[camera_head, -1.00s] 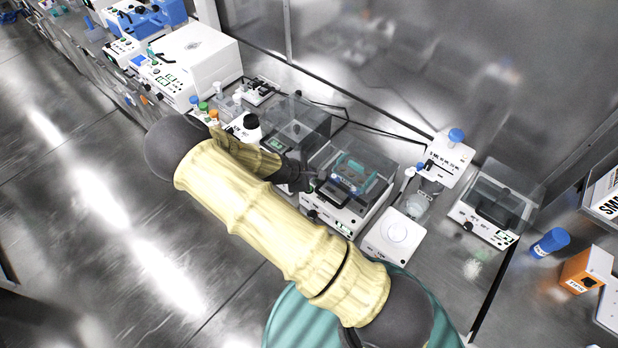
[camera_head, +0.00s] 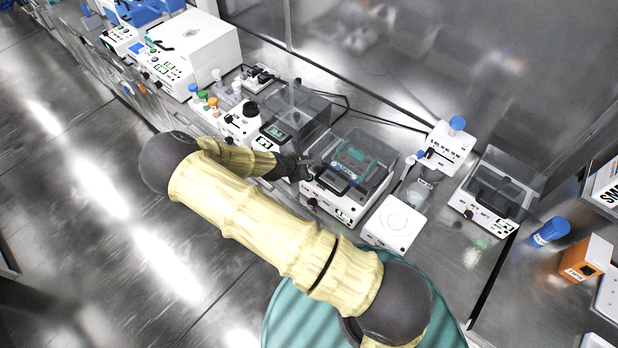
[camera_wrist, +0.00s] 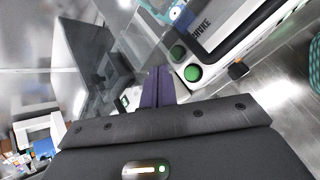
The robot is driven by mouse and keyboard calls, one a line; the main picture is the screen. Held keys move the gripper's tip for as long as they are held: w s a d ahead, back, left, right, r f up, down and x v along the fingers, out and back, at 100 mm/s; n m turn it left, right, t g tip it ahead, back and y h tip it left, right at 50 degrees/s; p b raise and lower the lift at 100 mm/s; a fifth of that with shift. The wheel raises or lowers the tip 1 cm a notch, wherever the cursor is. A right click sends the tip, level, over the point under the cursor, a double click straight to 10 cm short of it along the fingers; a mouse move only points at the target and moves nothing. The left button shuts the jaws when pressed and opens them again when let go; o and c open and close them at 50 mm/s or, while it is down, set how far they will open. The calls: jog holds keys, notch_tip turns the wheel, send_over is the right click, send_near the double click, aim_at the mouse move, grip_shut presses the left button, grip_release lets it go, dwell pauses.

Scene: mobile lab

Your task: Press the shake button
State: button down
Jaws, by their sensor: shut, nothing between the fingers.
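The shaker (camera_head: 345,205) is a white box with a clear cover and a teal rack inside, on the bench right of my gripper in the head view. In the wrist view its white body (camera_wrist: 215,68) shows at upper right, with a dark, partly readable label. Two round green buttons sit on it, a brighter one (camera_wrist: 193,73) and a darker one (camera_wrist: 178,52). My gripper (camera_wrist: 159,72) is shut and empty, its fingertips just left of the buttons, with no clear contact. In the head view my gripper (camera_head: 308,164) is at the shaker's left front corner.
Another clear-lidded device (camera_head: 292,108) stands close on the left. A white square plate device (camera_head: 394,224) is to the right, with a blue-capped unit (camera_head: 447,147) behind. A further lidded device (camera_head: 496,192) stands farther right. Floor in front is open.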

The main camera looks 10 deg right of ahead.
jog(key=shift+f+b, duration=1.65)
jog(key=shift+f, duration=1.05)
jog(key=shift+f, duration=0.15)
jog(key=shift+f, duration=0.25)
jog(key=shift+s+f+b, duration=0.1)
jog(key=shift+f+b, duration=0.4)
jog(key=shift+b, duration=0.1)
dwell(0.5)
jog(key=shift+r+p, duration=0.7)
jog(key=shift+r, duration=0.25)
jog(key=shift+r+p, duration=1.85)
jog(key=shift+r, duration=0.65)
